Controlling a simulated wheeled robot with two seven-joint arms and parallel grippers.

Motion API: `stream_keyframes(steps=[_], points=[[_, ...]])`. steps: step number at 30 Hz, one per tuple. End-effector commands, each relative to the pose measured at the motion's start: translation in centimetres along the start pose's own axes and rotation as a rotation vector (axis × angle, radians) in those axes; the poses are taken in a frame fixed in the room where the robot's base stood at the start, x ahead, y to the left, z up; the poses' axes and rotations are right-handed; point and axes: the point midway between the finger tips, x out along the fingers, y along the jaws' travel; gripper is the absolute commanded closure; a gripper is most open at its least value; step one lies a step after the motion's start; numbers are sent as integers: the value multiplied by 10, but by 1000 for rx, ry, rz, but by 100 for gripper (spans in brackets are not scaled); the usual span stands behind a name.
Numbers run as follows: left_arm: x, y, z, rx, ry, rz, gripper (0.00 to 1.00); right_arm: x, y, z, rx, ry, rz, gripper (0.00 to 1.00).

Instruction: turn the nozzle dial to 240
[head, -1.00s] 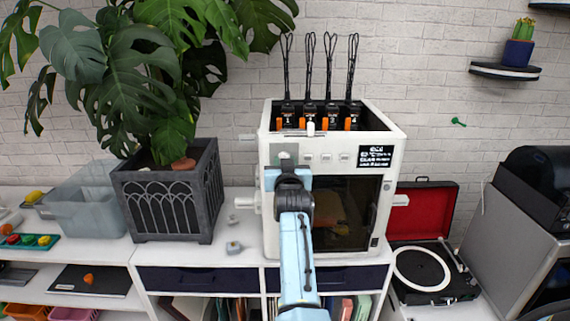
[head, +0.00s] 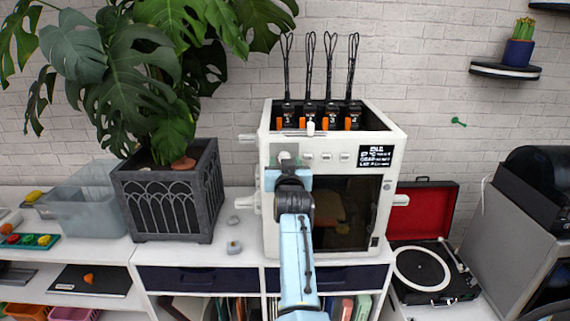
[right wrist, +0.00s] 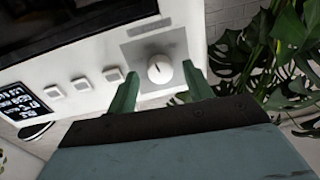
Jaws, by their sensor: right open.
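The nozzle dial (right wrist: 160,69) is a round white knob on a grey plate on the white printer's front. A thin dark pointer line shows on its face, but I cannot read the number it points to. My right gripper (right wrist: 158,72) is open, with one green finger on each side of the dial and visible gaps between. In the head view the right gripper (head: 289,168) is in front of the printer's upper left front, and the dial (head: 284,156) is partly hidden behind it. The printer's dark display (head: 376,156) has small white text, too blurred to read surely. My left gripper is not in view.
White buttons (head: 326,157) sit in a row right of the dial, above the dark printer door (head: 352,210). A planter (head: 168,195) with a large plant stands left, a record player (head: 424,266) right. Small grey pieces (head: 234,247) lie on the white top.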

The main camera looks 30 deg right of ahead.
Motion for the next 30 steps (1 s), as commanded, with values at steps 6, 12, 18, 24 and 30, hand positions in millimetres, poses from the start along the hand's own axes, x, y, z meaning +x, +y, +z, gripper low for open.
stream_keyframes(steps=[6,12,18,24,30], points=[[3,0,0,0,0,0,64,-29,-1,2,1,-2,-1,49],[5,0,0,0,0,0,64,-57,0,2,0,-3,-1,49],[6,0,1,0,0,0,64,-70,0,1,1,-1,-1,49],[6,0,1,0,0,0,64,-71,0,0,1,-2,-1,49],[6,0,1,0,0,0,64,-71,0,0,0,-2,-1,49]])
